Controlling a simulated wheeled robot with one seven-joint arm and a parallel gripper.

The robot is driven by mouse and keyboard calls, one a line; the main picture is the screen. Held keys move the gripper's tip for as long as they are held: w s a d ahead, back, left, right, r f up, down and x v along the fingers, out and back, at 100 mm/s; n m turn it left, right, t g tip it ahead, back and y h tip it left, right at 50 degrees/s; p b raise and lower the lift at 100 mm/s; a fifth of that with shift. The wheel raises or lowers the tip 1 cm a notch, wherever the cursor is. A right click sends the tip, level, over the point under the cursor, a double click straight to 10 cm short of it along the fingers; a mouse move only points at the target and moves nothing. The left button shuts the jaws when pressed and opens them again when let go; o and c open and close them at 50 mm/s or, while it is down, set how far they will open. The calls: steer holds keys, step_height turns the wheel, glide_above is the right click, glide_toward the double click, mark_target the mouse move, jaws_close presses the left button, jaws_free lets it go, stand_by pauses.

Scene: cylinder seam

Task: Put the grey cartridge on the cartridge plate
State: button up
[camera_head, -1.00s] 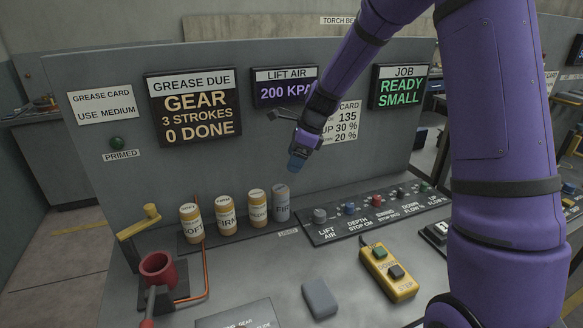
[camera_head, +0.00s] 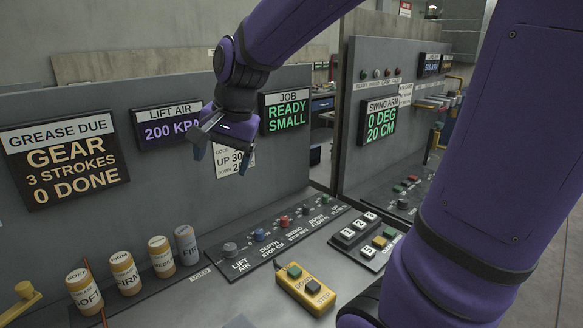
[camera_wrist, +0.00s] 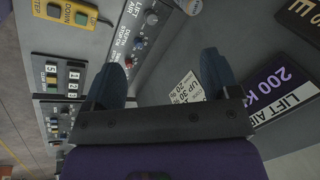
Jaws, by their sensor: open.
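The grey cartridge (camera_head: 187,245) stands upright at the right end of a row of cartridges. My gripper (camera_head: 209,152) is open and empty, in the air above the grey cartridge and in front of the back panel. In the wrist view its two blue fingers (camera_wrist: 162,72) are spread apart with nothing between them.
A control strip with several knobs (camera_head: 283,221) runs right of the cartridges. A yellow pendant (camera_head: 305,289) lies on the bench in front. The back panel (camera_head: 110,223) carries displays. A second panel with a swing arm display (camera_head: 381,120) stands to the right.

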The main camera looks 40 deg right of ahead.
steer(key=s+d+r+n+t, duration=0.1)
steer(key=s+n, duration=0.3)
steer(key=s, duration=0.4)
steer(key=s+d+r+n+h, duration=0.1)
steer(key=s+n, duration=0.4)
steer(key=s, duration=0.3)
steer(key=shift+s+d+r+n+t+h, duration=0.25)
steer(key=shift+s+n+t+h, duration=0.05)
steer(key=shift+s+t, duration=0.1)
steer(key=shift+o, duration=0.5)
steer(key=shift+w, duration=0.2)
stand_by(2.0)
steer(key=m+g+y, duration=0.5)
steer(key=m+g, duration=0.1)
steer(key=m, duration=1)
glide_above(157, 241)
steer(key=d, duration=0.3)
step_height(157, 241, down, 23)
steer(key=shift+w+x, duration=0.15)
steer(key=shift+x, duration=1.75)
steer(key=shift+w+x, duration=0.1)
steer(key=shift+x, duration=1.85)
steer(key=shift+h, duration=0.3)
steer(key=c, duration=1.5)
